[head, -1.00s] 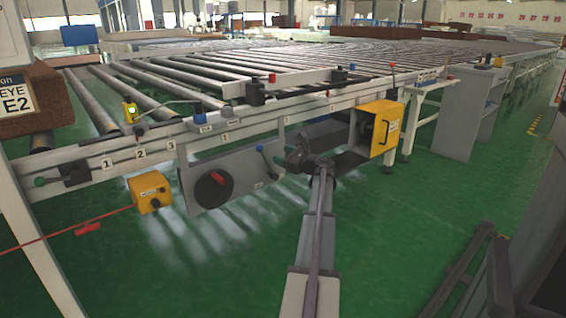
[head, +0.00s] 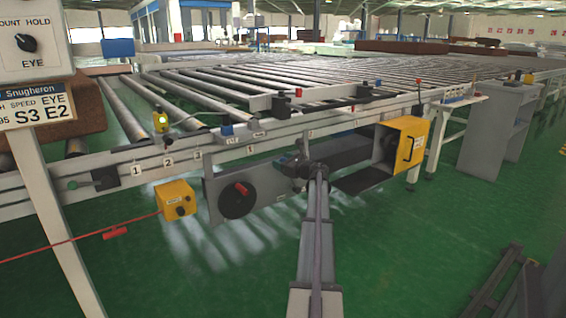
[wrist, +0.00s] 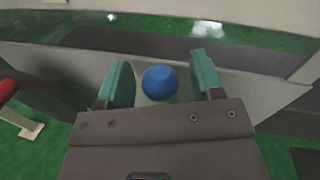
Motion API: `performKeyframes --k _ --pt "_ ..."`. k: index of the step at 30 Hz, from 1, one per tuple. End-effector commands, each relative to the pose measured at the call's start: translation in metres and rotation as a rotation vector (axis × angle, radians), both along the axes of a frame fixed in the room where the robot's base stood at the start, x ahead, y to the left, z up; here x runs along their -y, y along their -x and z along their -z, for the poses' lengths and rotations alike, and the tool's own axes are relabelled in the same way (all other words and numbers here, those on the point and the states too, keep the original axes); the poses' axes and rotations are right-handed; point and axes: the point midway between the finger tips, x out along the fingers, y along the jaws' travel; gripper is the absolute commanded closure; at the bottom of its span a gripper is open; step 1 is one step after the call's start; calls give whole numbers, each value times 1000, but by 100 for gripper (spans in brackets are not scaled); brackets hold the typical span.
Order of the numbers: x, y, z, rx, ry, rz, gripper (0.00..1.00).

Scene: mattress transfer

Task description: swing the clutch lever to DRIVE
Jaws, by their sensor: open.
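The clutch lever's blue ball knob (wrist: 160,83) sits between the two teal fingers of my gripper (wrist: 161,82) in the wrist view. The fingers stand apart on either side of it, with a gap visible on each side. The lever's arm below the knob is hidden. In the head view my gripper (head: 291,164) is in front of the grey panel (head: 268,185) under the conveyor and covers the knob and lever. Any DRIVE marking is not readable.
A black disc with a red handle (head: 240,190) is on the panel left of my gripper; the red handle (wrist: 8,90) also shows in the wrist view. An open yellow box (head: 405,145) is to the right, a yellow control box (head: 177,198) to the left. Conveyor rollers are above.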

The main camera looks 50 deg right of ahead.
Motion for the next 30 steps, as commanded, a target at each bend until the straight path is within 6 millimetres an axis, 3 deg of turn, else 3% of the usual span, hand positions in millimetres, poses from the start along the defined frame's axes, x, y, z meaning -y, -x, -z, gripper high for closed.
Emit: performKeyframes --k 2,21,30 --pt "0 0 0 0 0 0 40" --pt "0 0 0 0 0 0 100" --pt "-6 -3 -1 5 -16 -4 100"
